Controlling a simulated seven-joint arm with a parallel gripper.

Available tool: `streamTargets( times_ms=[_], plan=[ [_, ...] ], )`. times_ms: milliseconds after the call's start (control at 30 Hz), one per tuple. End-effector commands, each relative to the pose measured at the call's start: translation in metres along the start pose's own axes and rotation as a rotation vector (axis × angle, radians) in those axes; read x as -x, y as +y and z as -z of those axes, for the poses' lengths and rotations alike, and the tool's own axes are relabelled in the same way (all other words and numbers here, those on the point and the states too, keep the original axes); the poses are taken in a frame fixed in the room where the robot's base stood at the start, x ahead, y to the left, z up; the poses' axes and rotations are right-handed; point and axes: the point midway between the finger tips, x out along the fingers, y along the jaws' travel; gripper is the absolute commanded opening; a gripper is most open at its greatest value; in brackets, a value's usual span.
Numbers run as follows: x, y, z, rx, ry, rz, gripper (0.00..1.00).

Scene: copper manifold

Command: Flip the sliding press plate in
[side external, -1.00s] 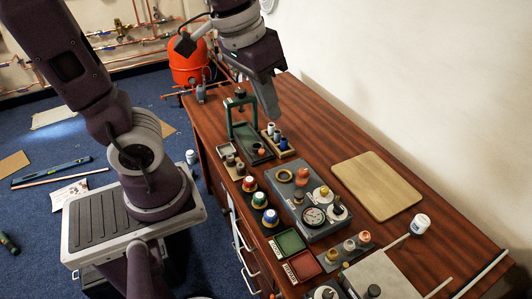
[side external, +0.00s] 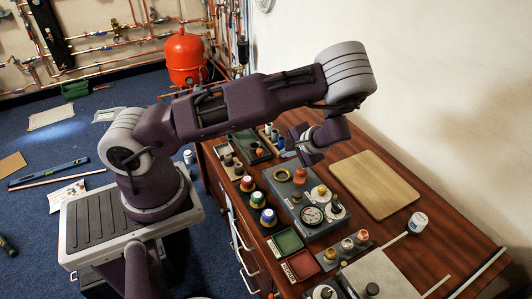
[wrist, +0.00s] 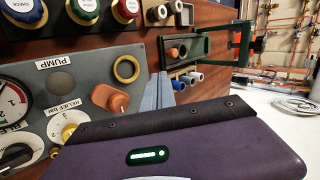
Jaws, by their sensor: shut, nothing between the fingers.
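The press has a dark green upright frame (wrist: 240,42) and a shallow dark green tray-like base (wrist: 200,47) in the wrist view. A small copper-orange piece shows at that base. I cannot tell which part is the sliding plate. In the side view the base (side external: 248,148) shows partly below my arm, which hides the frame. My gripper (wrist: 160,80) is shut and empty, its grey fingers pointing toward the panel and press area. In the side view my gripper (side external: 290,142) is above the bench between the press and the pump panel, apart from the press.
The grey pump panel (side external: 325,225) with gauge and knobs lies near my gripper. Red, green and blue capped knobs (side external: 259,199) stand along the bench's front. A wooden board (side external: 375,184) lies at right. Green and red trays (side external: 288,242) are nearer. A white wall stands behind.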

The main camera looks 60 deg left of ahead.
Motion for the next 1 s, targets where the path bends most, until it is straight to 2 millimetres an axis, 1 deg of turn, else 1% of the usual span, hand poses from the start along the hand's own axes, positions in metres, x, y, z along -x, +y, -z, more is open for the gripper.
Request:
streamTargets(
  times_ms=[167, 267, 367, 733, 900, 1000],
  plan=[
    [0.000, 0.000, 0.000, 0.000, -0.001, -0.002, 0.00],
    [-0.006, 0.000, -0.001, 0.000, -0.003, -0.002, 0.00],
    [-0.022, -0.001, -0.001, 0.000, -0.005, -0.001, 0.00],
    [-0.102, 0.000, -0.002, 0.000, -0.006, -0.002, 0.00],
    [-0.122, -0.017, -0.001, 0.003, -0.004, -0.003, 0.00],
    [-0.129, -0.022, -0.001, 0.001, -0.002, -0.003, 0.00]
  ],
)
